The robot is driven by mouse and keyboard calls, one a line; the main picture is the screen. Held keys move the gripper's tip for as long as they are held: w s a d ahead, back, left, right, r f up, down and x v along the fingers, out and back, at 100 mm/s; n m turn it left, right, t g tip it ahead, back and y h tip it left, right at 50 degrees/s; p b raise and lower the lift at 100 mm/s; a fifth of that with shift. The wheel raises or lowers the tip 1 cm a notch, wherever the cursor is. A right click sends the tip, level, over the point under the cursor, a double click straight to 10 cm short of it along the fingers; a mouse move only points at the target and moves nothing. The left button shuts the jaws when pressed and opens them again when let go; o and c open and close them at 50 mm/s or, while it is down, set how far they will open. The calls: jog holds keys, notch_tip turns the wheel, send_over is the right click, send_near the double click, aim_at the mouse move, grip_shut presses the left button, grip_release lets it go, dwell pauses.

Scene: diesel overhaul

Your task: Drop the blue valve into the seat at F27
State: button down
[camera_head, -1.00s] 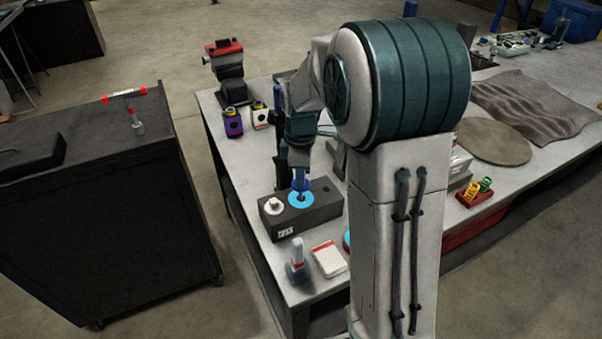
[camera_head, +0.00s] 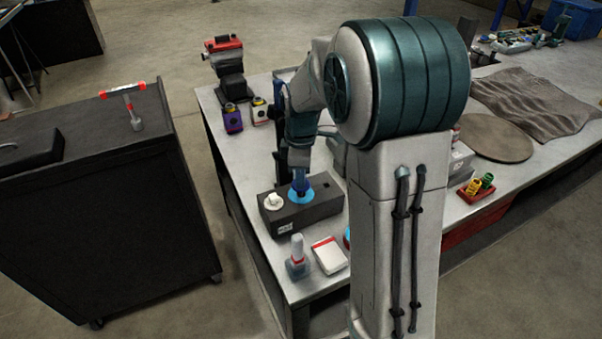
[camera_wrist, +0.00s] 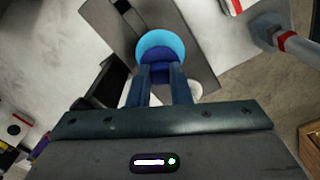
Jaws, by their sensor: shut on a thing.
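My gripper (camera_wrist: 160,85) is shut on the blue valve, which shows as a dark blue body (camera_wrist: 157,55) between the fingertips in the wrist view. In the head view the valve (camera_head: 300,184) is upright above the dark seat block (camera_head: 313,212). The fingers and valve hide the ring's centre, so I cannot tell how deep the valve sits. A white round piece (camera_head: 273,202) stands on the block's left end. No F27 marking is readable.
A white-and-red box (camera_head: 329,255) and a small bottle-like item (camera_head: 298,256) stand in front of the block. Two small canisters (camera_head: 245,115) stand behind it. A red tray (camera_head: 477,190) lies to the right. A dark cabinet (camera_head: 110,230) stands apart on the left.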

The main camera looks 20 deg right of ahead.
jog(key=shift+f, duration=0.2)
dwell(0.3)
jog(key=shift+f+b, duration=0.45)
jog(key=shift+b, duration=0.05)
jog(key=shift+f, duration=0.15)
jog(key=shift+f+b, duration=0.45)
jog(key=shift+f, duration=0.2)
dwell(0.5)
jog(key=c, duration=0.9)
grip_release()
jog(key=shift+o, duration=0.2)
jog(key=shift+r+p, duration=2.8)
jog(key=shift+r, duration=1.25)
